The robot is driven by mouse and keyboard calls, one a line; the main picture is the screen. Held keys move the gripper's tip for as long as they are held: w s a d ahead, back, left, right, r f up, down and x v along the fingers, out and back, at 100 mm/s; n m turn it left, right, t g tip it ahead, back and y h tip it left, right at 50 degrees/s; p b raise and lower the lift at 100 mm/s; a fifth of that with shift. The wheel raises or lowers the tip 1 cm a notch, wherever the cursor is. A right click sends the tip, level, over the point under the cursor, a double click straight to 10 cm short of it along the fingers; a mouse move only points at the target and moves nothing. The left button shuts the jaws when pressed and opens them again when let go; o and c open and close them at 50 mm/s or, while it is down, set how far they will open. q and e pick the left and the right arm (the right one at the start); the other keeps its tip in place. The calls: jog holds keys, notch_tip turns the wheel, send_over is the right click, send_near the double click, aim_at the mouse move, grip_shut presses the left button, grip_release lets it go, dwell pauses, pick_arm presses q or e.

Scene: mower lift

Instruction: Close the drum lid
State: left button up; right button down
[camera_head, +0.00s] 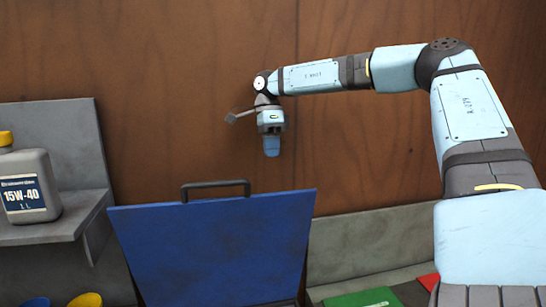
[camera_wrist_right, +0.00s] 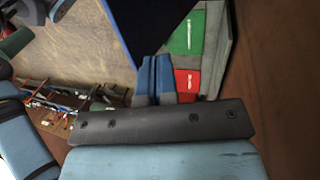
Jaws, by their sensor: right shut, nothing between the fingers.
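The drum lid is a blue panel (camera_head: 212,245) that stands raised, its broad face toward me, with a black handle (camera_head: 216,184) on its top edge. A dark blue panel, likely the lid, also shows at the top of the right wrist view (camera_wrist_right: 150,20). My right gripper (camera_head: 271,153) points down above and slightly right of the handle, apart from the lid. Its fingers, also in the wrist view (camera_wrist_right: 155,62), are together with nothing between them. The drum's inside is hidden behind the lid. My left gripper is not in view.
A grey oil jug (camera_head: 29,186) with a yellow cap stands on a grey shelf (camera_head: 45,236) at the left. Green (camera_head: 363,298) and red (camera_head: 429,281) pieces lie at the lower right. A brown wooden wall (camera_head: 180,60) rises behind. Yellow and blue round items sit lower left.

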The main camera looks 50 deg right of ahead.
jog(key=s+a+f+p, duration=0.1)
jog(key=f, duration=0.1)
jog(key=s+a+f+p, duration=0.1)
jog(key=s+f, duration=0.1)
jog(key=f, duration=0.1)
jog(key=s+a+f+p, duration=0.1)
jog(key=s+f, duration=0.1)
jog(key=f, duration=0.1)
jog(key=shift+a+f, duration=0.25)
jog(key=shift+a, duration=0.15)
jog(key=shift+w+f, duration=0.15)
